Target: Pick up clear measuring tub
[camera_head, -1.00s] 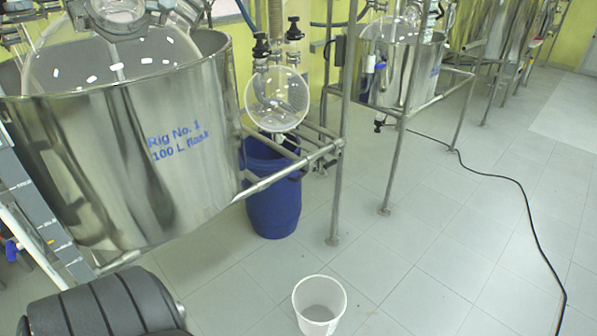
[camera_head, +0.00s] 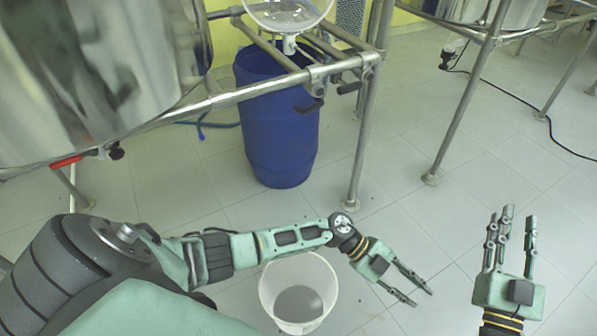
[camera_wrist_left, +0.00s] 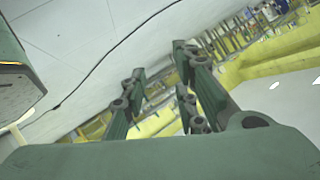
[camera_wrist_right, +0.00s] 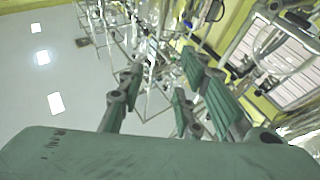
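A whitish, open-topped tub (camera_head: 298,292) stands upright on the floor at the bottom middle of the head view. My left forearm passes just above its far rim and hides part of it. My left gripper (camera_head: 418,290) is to the right of the tub, apart from it, with its fingers spread and empty. My right gripper (camera_head: 511,222) is further right, fingers pointing up in the picture, open and empty. The left wrist view shows spread left fingers (camera_wrist_left: 160,95) with nothing between them. The right wrist view shows spread right fingers (camera_wrist_right: 165,95), also empty.
A blue barrel (camera_head: 278,130) stands behind the tub under a metal frame (camera_head: 365,130) with legs on the floor. A large steel vessel (camera_head: 90,80) fills the upper left. A black cable (camera_head: 565,145) lies at the right. The tiled floor between is clear.

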